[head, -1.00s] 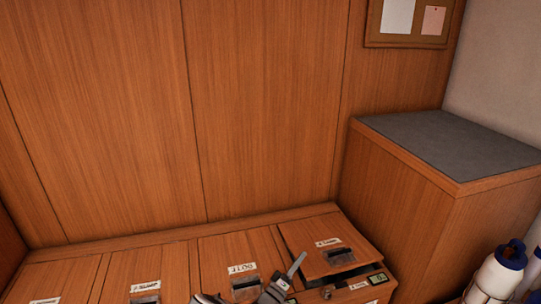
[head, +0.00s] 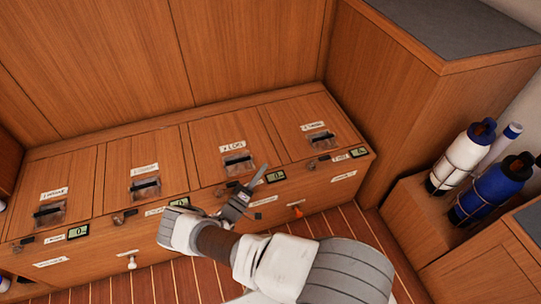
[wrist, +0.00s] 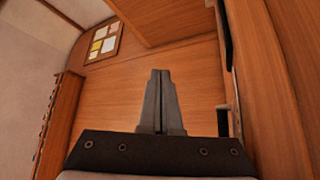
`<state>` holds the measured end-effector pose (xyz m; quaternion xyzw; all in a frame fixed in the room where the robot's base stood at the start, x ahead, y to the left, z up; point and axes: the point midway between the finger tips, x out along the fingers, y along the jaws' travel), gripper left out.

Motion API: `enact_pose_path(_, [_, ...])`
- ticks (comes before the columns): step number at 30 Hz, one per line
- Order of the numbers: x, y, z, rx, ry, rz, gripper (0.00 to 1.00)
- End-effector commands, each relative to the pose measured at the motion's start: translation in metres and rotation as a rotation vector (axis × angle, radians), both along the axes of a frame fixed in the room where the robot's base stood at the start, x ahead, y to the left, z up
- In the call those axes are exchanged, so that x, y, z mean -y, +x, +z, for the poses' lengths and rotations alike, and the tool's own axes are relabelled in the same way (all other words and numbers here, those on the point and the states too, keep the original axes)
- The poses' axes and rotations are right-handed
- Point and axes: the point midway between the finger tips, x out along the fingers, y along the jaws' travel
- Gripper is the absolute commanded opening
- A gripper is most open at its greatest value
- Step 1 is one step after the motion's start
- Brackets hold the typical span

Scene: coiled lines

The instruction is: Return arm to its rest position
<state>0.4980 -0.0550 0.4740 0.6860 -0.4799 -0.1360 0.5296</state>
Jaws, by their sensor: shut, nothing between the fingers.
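My gripper (head: 258,177) shows in the head view above the front edge of a wooden bench (head: 225,210), near its third lid from the left. Its fingers point up and to the right. My arm is bent and reaches in from the lower right of that view. In the wrist view my gripper (wrist: 160,73) has its two fingers pressed together, with nothing between them. I cannot tell how far the fingers are from the bench.
The bench has several labelled lids with recessed handles; the rightmost lid (head: 303,118) lies flat. A white bottle (head: 460,157) and a blue bottle (head: 490,192) stand at the right by a grey-topped cabinet (head: 385,100). Striped floor (head: 350,222) shows in front.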

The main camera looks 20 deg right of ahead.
Motion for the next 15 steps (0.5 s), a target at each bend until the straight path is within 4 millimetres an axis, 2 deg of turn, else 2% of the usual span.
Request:
enact_pose_path(6, [-0.0131,-0.0082,-0.0052,0.0,0.0,0.0,0.0])
enact_pose_path(15, [-0.0135,-0.0073,-0.0019,-0.001,0.007,-0.016,0.0])
